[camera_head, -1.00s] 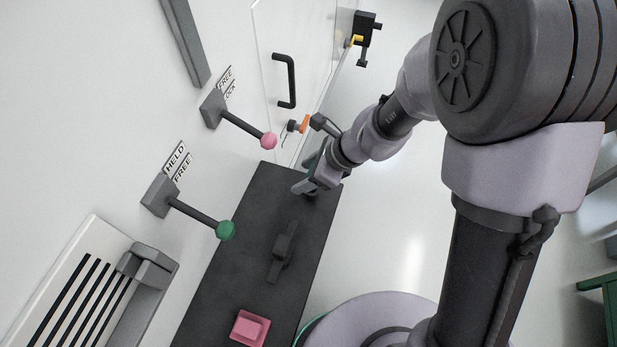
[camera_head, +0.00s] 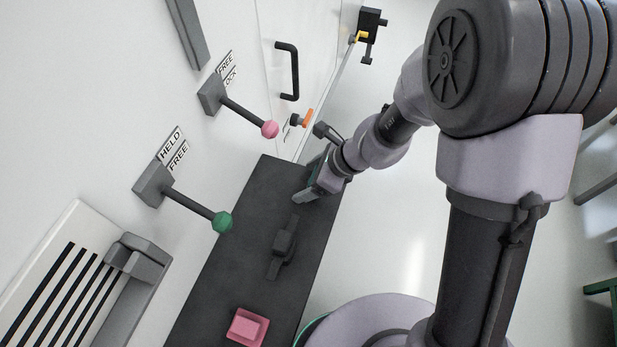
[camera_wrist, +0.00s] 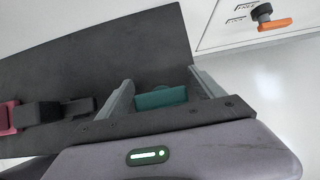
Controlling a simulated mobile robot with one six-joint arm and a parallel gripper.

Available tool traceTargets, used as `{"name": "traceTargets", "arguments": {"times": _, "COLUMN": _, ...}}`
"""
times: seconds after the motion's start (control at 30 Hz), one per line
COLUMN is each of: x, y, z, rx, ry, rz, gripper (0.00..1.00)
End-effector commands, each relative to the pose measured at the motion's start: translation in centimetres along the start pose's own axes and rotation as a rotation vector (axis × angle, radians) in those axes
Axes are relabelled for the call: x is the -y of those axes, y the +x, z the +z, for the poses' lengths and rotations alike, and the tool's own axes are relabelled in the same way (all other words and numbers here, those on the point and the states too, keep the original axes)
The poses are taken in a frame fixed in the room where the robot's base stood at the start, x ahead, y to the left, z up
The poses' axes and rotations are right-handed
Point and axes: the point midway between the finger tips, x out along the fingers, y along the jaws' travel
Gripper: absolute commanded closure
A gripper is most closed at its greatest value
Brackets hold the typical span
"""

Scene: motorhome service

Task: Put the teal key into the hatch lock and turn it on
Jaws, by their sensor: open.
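The teal key (camera_wrist: 162,98) lies on the dark bench top, between the two fingers of my gripper (camera_wrist: 162,92) in the wrist view. My fingers are open on either side of it; I cannot tell whether they touch it. In the head view my gripper (camera_head: 307,190) is low over the far part of the bench, and the key is not clear there. An orange turn piece on a dark round mount (camera_wrist: 275,23) sits on the white panel with small labels; it also shows in the head view (camera_head: 307,117). I cannot tell whether this is the hatch lock.
The dark bench (camera_head: 235,260) carries a pink block (camera_head: 247,327) and a dark grey part (camera_head: 284,247). Levers with a pink knob (camera_head: 270,129) and a green knob (camera_head: 222,222) stick out from the wall. A black handle (camera_head: 289,70) is on the white panel.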

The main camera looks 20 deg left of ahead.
Motion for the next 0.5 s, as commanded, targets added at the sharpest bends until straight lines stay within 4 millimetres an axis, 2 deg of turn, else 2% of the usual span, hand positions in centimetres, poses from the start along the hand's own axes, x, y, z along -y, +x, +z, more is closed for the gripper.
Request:
{"name": "traceTargets", "arguments": {"times": 0.17, "x": 0.0, "y": -0.2, "z": 0.1, "rx": 0.0, "ry": 0.001, "rz": 0.0, "gripper": 0.22}}
{"name": "traceTargets", "arguments": {"times": 0.23, "x": 0.1, "y": -1.3, "z": 0.2, "rx": 0.0, "ry": 0.0, "rz": -0.002, "gripper": 0.22}}
{"name": "traceTargets", "arguments": {"times": 0.5, "x": 0.7, "y": -8.4, "z": 0.0, "rx": 0.001, "ry": 0.001, "rz": -0.004, "gripper": 0.22}}
